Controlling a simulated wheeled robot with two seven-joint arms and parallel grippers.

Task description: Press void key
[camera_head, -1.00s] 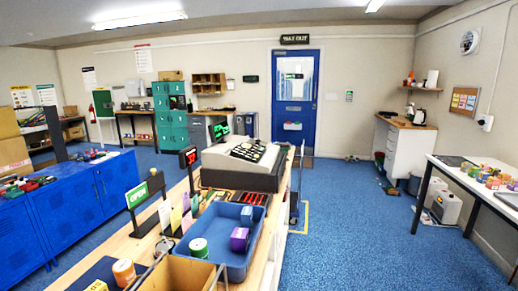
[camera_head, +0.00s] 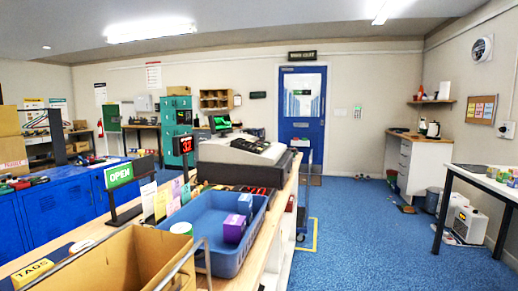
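The cash register (camera_head: 245,155) stands on the counter at the picture's middle, a pale body on a dark base. Its sloped key panel (camera_head: 258,146) is seen at a shallow angle. The keys are too small to read, so I cannot tell which is the void key. A green-lit screen (camera_head: 222,124) rises behind the register. Neither of my grippers is in view.
An open carton (camera_head: 110,265) fills the near left. An OPEN sign (camera_head: 119,176) and red number display (camera_head: 186,146) stand left.

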